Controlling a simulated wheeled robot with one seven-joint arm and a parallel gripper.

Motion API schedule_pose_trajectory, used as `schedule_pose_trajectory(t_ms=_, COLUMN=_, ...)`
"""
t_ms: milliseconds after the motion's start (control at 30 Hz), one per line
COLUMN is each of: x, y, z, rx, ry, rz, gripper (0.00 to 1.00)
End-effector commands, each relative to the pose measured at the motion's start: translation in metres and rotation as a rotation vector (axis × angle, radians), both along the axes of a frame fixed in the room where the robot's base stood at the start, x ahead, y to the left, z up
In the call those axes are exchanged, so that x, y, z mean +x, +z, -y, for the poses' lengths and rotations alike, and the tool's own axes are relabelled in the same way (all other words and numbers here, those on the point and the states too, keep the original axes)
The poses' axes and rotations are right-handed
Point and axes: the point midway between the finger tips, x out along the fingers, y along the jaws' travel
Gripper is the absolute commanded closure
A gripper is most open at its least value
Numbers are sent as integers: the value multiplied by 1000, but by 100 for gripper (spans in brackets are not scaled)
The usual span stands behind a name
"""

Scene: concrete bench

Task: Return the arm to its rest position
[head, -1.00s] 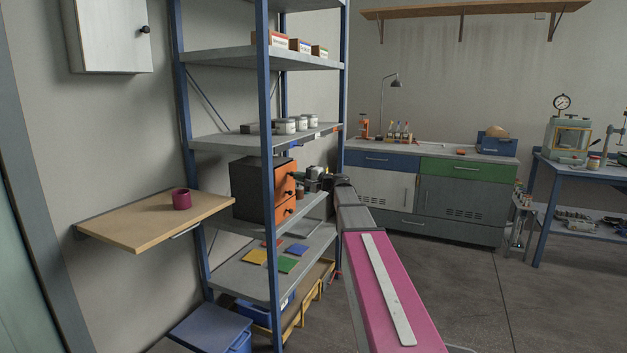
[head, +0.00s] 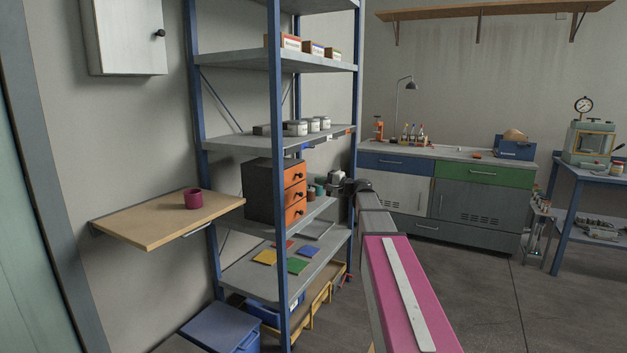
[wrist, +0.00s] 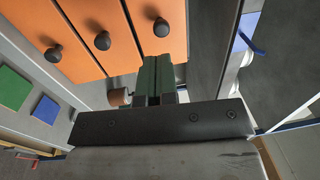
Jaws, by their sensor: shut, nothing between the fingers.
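My arm reaches forward as a pink and grey link (head: 405,290) in the head view. Its far end is beside the right side of the blue-posted shelf, where my gripper is small and hard to make out. In the wrist view my gripper (wrist: 153,82) has its two dark green fingers together, with nothing between them. The fingers point toward the orange drawer fronts (wrist: 75,40) with black knobs, and I cannot tell the exact gap. The drawer unit (head: 262,190) stands on a middle shelf in the head view, drawers closed.
The shelf's blue front post (head: 275,150) stands left of my arm. Small jars (head: 319,188) stand beside the drawers. Coloured squares (head: 298,265) lie on the shelf below. A wall board (head: 150,225) holds a magenta cup (head: 193,198). Open floor (head: 480,290) lies right.

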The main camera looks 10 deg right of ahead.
Motion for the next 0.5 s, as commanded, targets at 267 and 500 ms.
schedule_pose_trajectory(t_ms=267, x=-34, y=-5, z=46, rx=0, ry=-2, rz=0, gripper=100)
schedule_pose_trajectory(t_ms=500, x=-47, y=-7, z=65, rx=-1, ry=0, rz=-1, gripper=100)
